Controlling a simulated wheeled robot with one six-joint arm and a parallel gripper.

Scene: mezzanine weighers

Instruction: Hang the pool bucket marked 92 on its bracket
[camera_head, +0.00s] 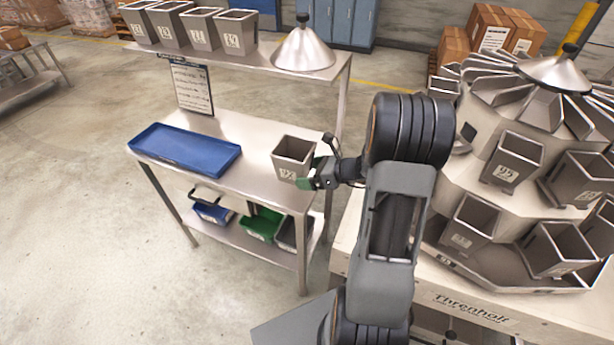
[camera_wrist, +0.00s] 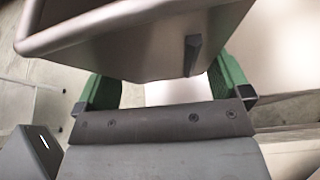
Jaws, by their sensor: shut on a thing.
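The steel pool bucket marked 92 (camera_head: 288,160) is upright at the right end of the steel bench. My gripper (camera_head: 311,182) has its green fingers shut on the bucket. In the wrist view the bucket (camera_wrist: 120,40) fills the top, between the green fingers (camera_wrist: 168,90), with a dark lug on its side. I cannot tell whether its base touches the bench. The round weigher (camera_head: 480,140) stands at the right, with several buckets on it. A small dark label (camera_head: 447,262) shows on its lower rim, too small to read. I cannot make out the bracket for 92.
A blue tray (camera_head: 185,148) lies on the bench (camera_head: 245,130), with several bins on the shelf below. Several buckets (camera_head: 235,32) and a steel cone (camera_head: 304,48) stand on the upper shelf. A bucket (camera_head: 512,158) hangs on the weigher's upper tier.

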